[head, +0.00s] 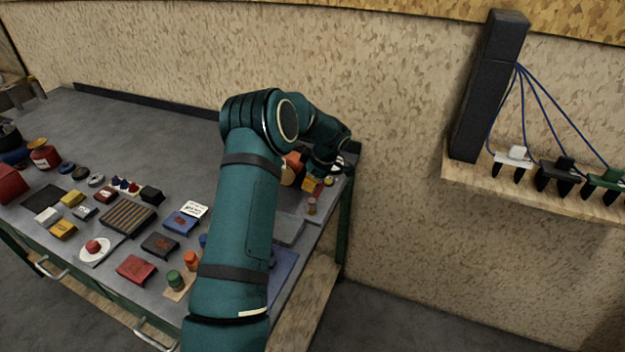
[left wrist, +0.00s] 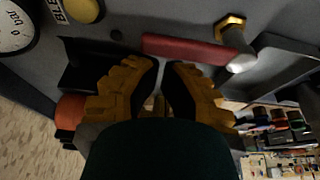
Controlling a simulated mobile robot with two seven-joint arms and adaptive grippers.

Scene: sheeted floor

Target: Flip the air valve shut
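The valve's red lever (left wrist: 184,48) lies across the top middle of the left wrist view. Its right end meets a pale metal body near a brass hex fitting (left wrist: 230,24). My left gripper (left wrist: 161,64) has black pads and yellow-orange finger parts. I cannot tell whether a tip touches the lever. In the head view my left arm reaches to the bench's far right corner and hides the valve. My right gripper is not in view.
A round gauge (left wrist: 14,27) and a yellow button (left wrist: 84,9) beside a "BLE…" label sit near the lever. A grey bracket (left wrist: 279,66) stands at its right. The bench (head: 140,135) holds many small items. A wall shelf (head: 480,183) carries plugs and blue cables.

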